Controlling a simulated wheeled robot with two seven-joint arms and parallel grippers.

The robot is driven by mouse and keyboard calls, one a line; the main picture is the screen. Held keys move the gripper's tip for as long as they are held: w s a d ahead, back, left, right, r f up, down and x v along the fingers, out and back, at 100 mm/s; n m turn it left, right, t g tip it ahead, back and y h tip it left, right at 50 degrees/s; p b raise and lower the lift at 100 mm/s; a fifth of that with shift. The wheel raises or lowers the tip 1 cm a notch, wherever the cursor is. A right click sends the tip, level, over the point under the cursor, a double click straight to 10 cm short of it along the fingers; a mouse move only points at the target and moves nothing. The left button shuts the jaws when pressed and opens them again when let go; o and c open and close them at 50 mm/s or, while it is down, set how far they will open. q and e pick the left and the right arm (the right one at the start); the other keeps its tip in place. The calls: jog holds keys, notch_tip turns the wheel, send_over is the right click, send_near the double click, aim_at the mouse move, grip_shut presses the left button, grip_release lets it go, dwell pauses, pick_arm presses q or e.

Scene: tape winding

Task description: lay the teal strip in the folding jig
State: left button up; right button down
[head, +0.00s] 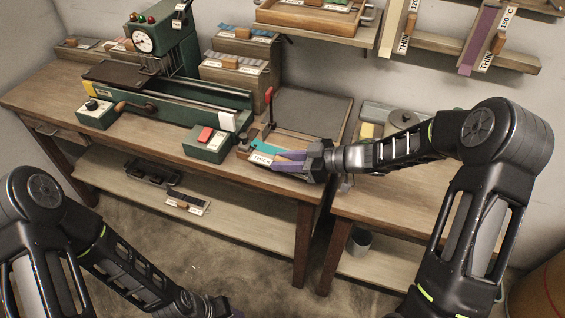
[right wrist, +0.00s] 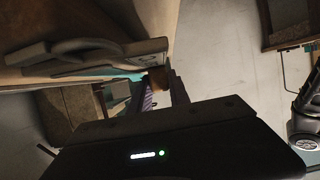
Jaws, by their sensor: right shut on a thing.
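The teal strip (head: 268,146) lies low over the wooden folding jig (head: 302,142) at the front of the bench, near a white label reading THICK. My right gripper (head: 280,159) reaches in from the right and is shut on the strip's end. In the right wrist view, a brown block (right wrist: 158,78) sits at the fingertips, with teal (right wrist: 122,76) showing beside it. I cannot tell whether the strip rests fully flat in the jig. My left gripper (head: 222,307) is low at the bottom edge, partly cut off, away from the bench.
A red-handled clamp (head: 268,108) rises behind the strip. A green machine (head: 170,95) with a switch box (head: 206,143) stands to the left. A dark grey mat (head: 318,112) lies behind the jig. A gap separates the bench from the side table (head: 390,205).

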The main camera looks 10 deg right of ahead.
jog(key=shift+w+d+p, duration=0.25)
jog(key=shift+w+d, duration=0.4)
jog(key=shift+w, duration=0.3)
jog(key=shift+w+d+p, duration=0.25)
jog(key=shift+w+d, duration=0.4)
jog(key=shift+w, duration=0.25)
jog(key=c, duration=1.2)
grip_release()
jog(key=v, duration=0.8)
jog(key=shift+a, duration=0.1)
